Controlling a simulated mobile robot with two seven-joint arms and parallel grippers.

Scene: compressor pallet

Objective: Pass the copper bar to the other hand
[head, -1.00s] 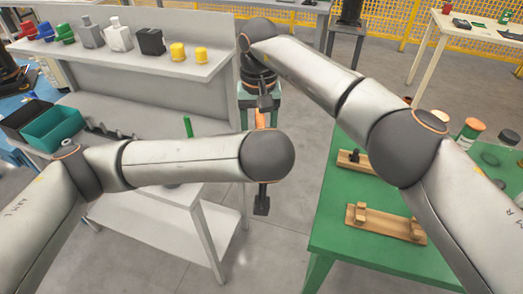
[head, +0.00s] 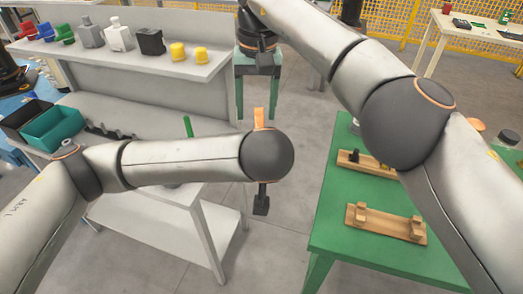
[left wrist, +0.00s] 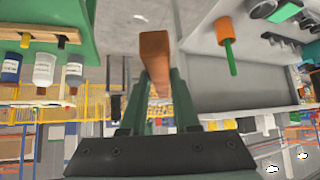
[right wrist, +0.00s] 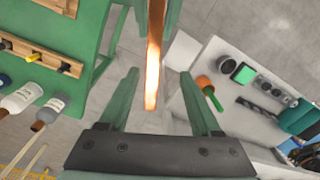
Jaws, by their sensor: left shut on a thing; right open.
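The copper bar (head: 259,118) stands up behind my left wrist in the head view. In the left wrist view the bar (left wrist: 155,55) sits between the green fingers of my left gripper (left wrist: 158,88), which is shut on it. In the head view my left wrist hides these fingers. My right gripper (head: 262,66) is beyond the bar, with a visible gap between them. In the right wrist view the bar (right wrist: 153,60) runs down between the spread fingers of my right gripper (right wrist: 160,85), which is open; neither finger touches it.
A green table (head: 345,235) with wooden fixtures (head: 385,223) stands at right. At left is a grey bench (head: 185,78) with colored parts on its shelf and a teal bin (head: 55,125). Open floor lies between bench and table.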

